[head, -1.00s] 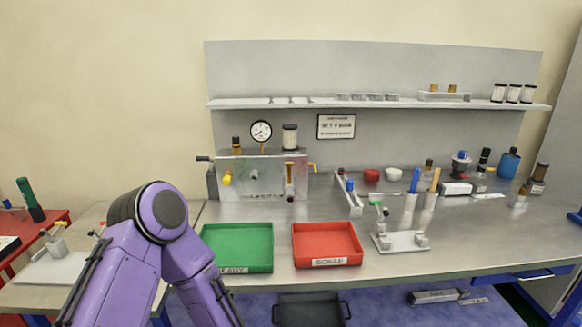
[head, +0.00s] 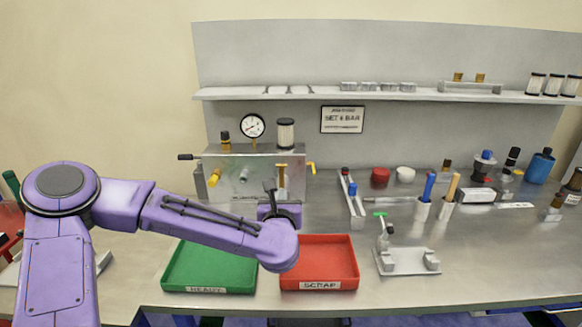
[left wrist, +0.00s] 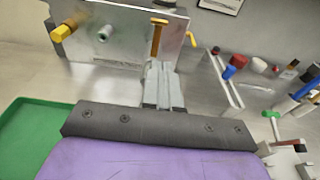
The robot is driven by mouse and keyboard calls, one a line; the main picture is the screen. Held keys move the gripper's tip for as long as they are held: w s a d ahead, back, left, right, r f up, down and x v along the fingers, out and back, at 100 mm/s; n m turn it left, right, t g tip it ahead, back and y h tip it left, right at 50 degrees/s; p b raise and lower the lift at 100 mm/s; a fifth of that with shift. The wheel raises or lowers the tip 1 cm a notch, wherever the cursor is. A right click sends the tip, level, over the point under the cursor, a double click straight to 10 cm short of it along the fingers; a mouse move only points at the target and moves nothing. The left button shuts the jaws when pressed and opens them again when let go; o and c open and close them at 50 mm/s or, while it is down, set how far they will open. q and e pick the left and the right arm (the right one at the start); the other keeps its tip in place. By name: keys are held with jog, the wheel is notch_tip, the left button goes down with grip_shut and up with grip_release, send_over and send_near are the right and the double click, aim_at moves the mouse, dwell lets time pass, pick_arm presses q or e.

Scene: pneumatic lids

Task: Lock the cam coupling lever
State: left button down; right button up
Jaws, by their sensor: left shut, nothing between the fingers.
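A grey metal panel box (head: 228,199) stands at the back left of the bench. On its front are a yellow knob (left wrist: 63,30), a grey round fitting (left wrist: 105,33) and an upright orange-handled lever (left wrist: 157,38). A yellow lever (left wrist: 193,39) sticks out at its right side, also seen in the head view (head: 311,167). I cannot tell which one is the cam coupling lever. My left gripper (head: 270,188) is shut and empty in front of the panel's right part, with its fingertips (left wrist: 162,72) just below the orange-handled lever in the wrist view. My right gripper is not in view.
A green tray (head: 190,281) and a red scrap tray (head: 349,270) lie at the bench's front. A clamp fixture with a green handle (head: 380,214) stands to the right. A narrow rail (head: 354,205) lies right of the panel. A shelf (head: 310,94) runs above.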

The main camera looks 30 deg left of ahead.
aim_at(282, 168)
pick_arm(q)
jog(key=p+x, duration=0.2)
jog(key=x, duration=0.2)
jog(key=r+p+x, duration=0.1)
jog(key=p+x, duration=0.1)
jog(key=x, duration=0.2)
jog(key=p+x, duration=0.2)
jog(key=x, duration=0.2)
jog(key=shift+w+a+r+p, duration=0.25)
jog(key=shift+a+r+p, duration=0.05)
jog(key=shift+a, duration=0.1)
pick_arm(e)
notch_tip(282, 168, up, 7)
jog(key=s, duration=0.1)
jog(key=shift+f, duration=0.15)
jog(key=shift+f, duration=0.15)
